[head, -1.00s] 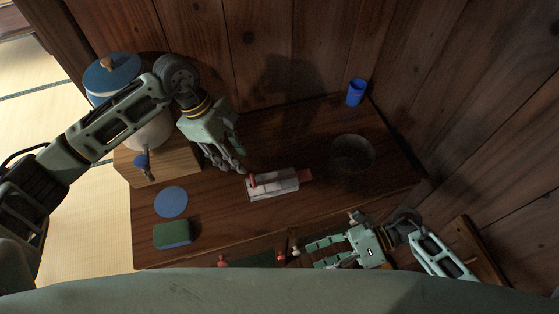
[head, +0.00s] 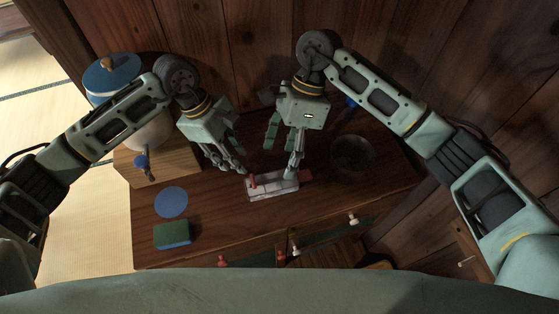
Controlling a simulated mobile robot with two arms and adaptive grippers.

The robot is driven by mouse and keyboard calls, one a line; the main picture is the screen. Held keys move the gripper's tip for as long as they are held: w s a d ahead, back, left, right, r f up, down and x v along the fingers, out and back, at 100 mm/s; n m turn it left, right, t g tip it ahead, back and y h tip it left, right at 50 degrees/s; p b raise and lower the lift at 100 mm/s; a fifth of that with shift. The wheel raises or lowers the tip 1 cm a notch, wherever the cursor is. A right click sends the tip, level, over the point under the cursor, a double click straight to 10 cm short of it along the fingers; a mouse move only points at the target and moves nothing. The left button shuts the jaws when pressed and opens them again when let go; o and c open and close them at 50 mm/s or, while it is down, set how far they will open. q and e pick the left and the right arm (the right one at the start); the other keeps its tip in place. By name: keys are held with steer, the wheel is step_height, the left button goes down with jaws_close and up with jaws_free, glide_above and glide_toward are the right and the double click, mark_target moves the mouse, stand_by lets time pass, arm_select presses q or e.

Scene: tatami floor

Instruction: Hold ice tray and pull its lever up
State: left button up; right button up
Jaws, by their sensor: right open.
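The ice tray (head: 262,190) is a pale, narrow block lying on the wooden cabinet top. A small red part (head: 252,181) shows at its left end and another red part (head: 306,175) at its right end. I cannot tell which is the lever. My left gripper (head: 243,170) has its fingertips at the tray's left end, by the red part; its grip is unclear. My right gripper (head: 281,162) is open above the tray, with one finger reaching down to the tray's right half and the other further back to the left. The right finger hides part of the tray.
A dark round bowl (head: 352,165) stands just right of the tray. A blue cup (head: 350,103) is partly hidden behind my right arm. A blue disc (head: 171,202) and a green-and-blue sponge (head: 173,235) lie at the left. A blue-lidded pot (head: 112,80) stands behind them.

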mark_target(279, 179)
steer(key=w+f+t+h, duration=0.1)
steer(key=f, duration=0.1)
steer(key=w+f+t+h, duration=0.1)
steer(key=f, duration=0.2)
steer(key=a+f+n+t+h, duration=0.1)
steer(key=f+t, duration=0.1)
steer(key=f, duration=0.1)
steer(key=shift+w+a+f, duration=0.1)
steer(key=shift+w, duration=0.3)
steer(key=shift+a+f, duration=0.1)
steer(key=shift+f, duration=3.9)
steer(key=shift+c, duration=0.4)
